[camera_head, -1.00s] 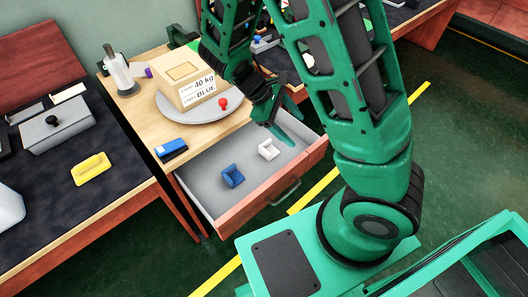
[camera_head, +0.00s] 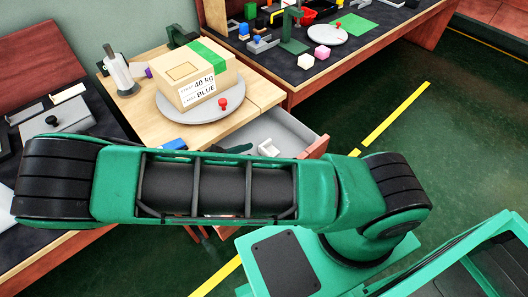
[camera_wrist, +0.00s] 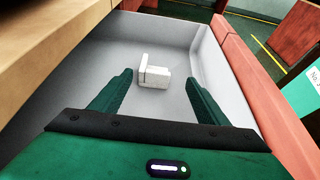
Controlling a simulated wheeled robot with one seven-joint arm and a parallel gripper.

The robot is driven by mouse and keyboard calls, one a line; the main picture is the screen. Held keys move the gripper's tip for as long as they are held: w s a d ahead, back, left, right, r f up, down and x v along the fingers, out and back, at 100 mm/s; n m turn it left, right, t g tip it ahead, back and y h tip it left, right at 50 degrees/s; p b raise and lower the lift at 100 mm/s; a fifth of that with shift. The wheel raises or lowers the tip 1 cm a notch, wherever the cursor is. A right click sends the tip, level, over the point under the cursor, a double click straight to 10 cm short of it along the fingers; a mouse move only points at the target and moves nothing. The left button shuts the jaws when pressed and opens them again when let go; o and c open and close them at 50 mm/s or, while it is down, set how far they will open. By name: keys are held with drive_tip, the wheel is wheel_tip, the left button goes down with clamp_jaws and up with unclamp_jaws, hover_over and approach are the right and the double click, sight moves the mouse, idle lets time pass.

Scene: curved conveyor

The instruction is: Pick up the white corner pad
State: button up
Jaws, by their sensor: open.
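The white corner pad (camera_wrist: 154,76) lies on the grey floor of the open drawer (camera_wrist: 92,62). In the wrist view it sits ahead of my gripper (camera_wrist: 157,97), roughly centred between the two fingers and beyond their tips. My gripper is open and empty. In the head view the white corner pad (camera_head: 268,149) shows just above my arm, inside the drawer (camera_head: 298,132). My arm hides the near part of the drawer and most of my gripper there; a dark green finger shows left of the pad.
The drawer's red-brown front (camera_wrist: 262,92) rises on the right and the wooden table edge (camera_wrist: 45,45) on the left in the wrist view. On the table, a box (camera_head: 205,80) stands on a round grey plate (camera_head: 178,109) beside a red knob (camera_head: 223,103).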

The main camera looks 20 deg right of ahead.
sight(272, 150)
drive_tip(key=x, duration=0.4)
drive_tip(key=shift+d+f, duration=0.1)
drive_tip(key=shift+d, duration=0.1)
drive_tip(key=shift+w+a+x, duration=0.1)
drive_tip(key=shift+w+x, duration=0.1)
drive_tip(key=shift+x, duration=1.15)
drive_tip(key=shift+w+a+x, duration=0.1)
drive_tip(key=shift+w+x, duration=0.1)
drive_tip(key=shift+x, duration=1.15)
drive_tip(key=shift+f, duration=0.15)
drive_tip(key=c, duration=1.1)
